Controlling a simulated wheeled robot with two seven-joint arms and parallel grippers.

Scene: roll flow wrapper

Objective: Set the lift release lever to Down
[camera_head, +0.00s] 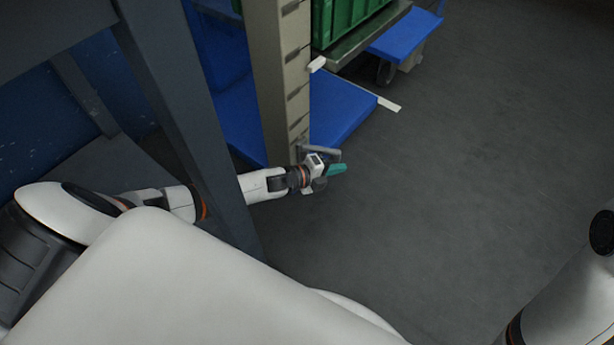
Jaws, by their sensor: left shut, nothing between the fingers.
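My left gripper (338,169), with teal fingers, is shut and empty. It is low beside the foot of a beige column (278,80), pointing right. A thin grey bar (326,153) shows right behind the gripper, near the column's lower end. It may be the lift release lever, but my wrist partly covers it, so I cannot tell its setting or whether the gripper touches it. My right gripper is out of view; only part of my right arm shows at the lower right.
A green crate (343,18) sits on a grey-edged platform (370,35) at the top. A blue base (335,108) lies beside the column, and a blue wheeled cart (408,36) stands behind. The floor (480,150) at right is clear.

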